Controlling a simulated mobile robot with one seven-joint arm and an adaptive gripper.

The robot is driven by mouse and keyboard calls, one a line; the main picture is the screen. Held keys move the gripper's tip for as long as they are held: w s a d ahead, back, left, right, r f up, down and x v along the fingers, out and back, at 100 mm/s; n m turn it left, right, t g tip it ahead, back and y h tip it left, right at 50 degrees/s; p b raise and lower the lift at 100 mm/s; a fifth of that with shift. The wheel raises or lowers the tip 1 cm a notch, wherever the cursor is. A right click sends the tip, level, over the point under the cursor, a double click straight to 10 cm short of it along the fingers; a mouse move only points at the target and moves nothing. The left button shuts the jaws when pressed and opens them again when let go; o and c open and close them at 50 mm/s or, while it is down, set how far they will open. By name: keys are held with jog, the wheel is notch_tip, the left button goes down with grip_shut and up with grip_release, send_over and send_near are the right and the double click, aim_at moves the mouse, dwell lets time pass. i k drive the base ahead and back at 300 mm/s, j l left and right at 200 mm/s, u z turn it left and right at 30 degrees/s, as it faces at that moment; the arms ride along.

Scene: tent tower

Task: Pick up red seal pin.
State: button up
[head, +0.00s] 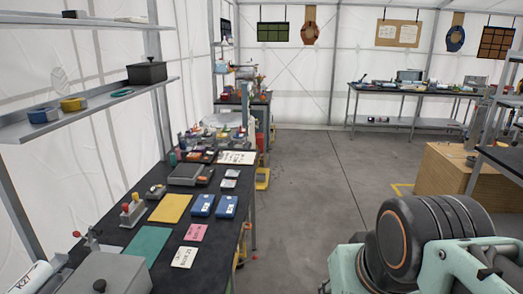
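I cannot single out the red seal pin with certainty in the head view. Small red-topped pieces (130,206) stand upright in a grey block (131,219) on the dark workbench (112,222) at the left. Another small red-tipped item (77,234) sits nearer, at the bench's left edge, beside metal parts. Both are too small to make out fully. My gripper is not in view; only a part of my arm shows at the lower right, well apart from the bench.
The bench also holds a yellow mat (170,208), a green mat (147,246), blue boxes (202,205) and a grey box (110,275). A shelf (100,98) hangs above it. A wooden crate (445,170) stands at the right. The middle floor (320,190) is clear.

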aim_at(125, 208)
jog(key=i+z, duration=0.15)
jog(key=i, duration=1)
jog(key=i+l+u, duration=0.1)
jog(key=i+u, duration=0.2)
jog(key=i, duration=0.15)
jog(key=i+l+u, duration=0.2)
jog(key=i+u, duration=0.15)
jog(key=i+l+u, duration=0.3)
jog(key=i, duration=0.2)
jog(key=u, duration=1.85)
